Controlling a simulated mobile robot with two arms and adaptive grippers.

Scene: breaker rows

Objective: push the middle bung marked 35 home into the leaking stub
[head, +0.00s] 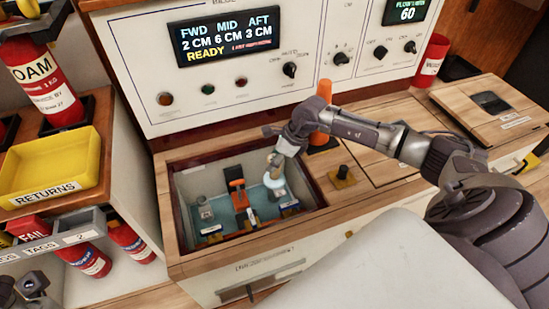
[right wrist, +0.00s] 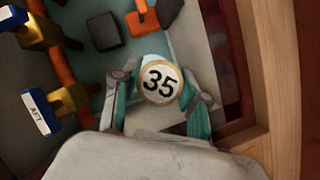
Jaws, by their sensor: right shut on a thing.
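The bung marked 35 (right wrist: 160,83) shows its round white face with a tan rim in the right wrist view. My right gripper (right wrist: 161,98) is shut on it, one teal-padded finger on each side. In the head view my right gripper (head: 275,165) points down into the right part of the open tank (head: 300,176). An orange pipe (right wrist: 70,75) with yellow fittings and blue-backed tags runs beside the bung, apart from it. One tag reads AFT (right wrist: 38,112). The leaking stub's opening cannot be made out.
The panel display (head: 225,37) reads FWD 2 CM, MID 6 CM, AFT 3 CM, READY. The tank's wooden rim (head: 250,247) surrounds the work. An orange cone (head: 324,110) stands behind my right arm. A yellow RETURNS tray (head: 85,155) is at left.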

